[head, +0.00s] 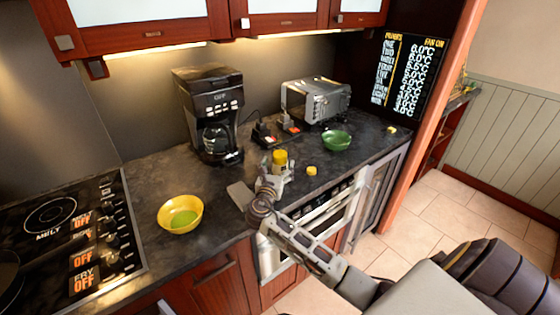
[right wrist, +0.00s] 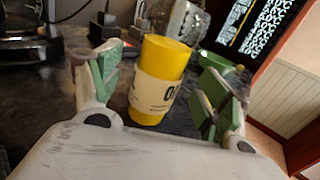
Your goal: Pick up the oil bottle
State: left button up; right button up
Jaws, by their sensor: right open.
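The oil bottle (head: 280,157) is a yellow cylinder with a pale label, standing upright on the dark counter (head: 150,185). In the right wrist view the oil bottle (right wrist: 160,78) is just ahead of my right gripper, framed by its two fingers. My right gripper (head: 273,175) is open; its fingers (right wrist: 160,95) stand one on each side of the bottle, apart from it as far as I can tell. The bottle's lower part is hidden by the gripper in the head view. My left gripper is not in view.
A yellow bowl (head: 181,214) stands left of my right gripper. A coffee maker (head: 208,110), toaster (head: 315,100) and green bowl (head: 337,140) stand behind. A small yellow item (head: 312,170) lies right of the bottle. The stove (head: 65,235) is at left.

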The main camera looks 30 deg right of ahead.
aim_at(278, 165)
jog(key=shift+x, duration=1.65)
jog(key=shift+c, duration=0.3)
jog(key=c, duration=1.2)
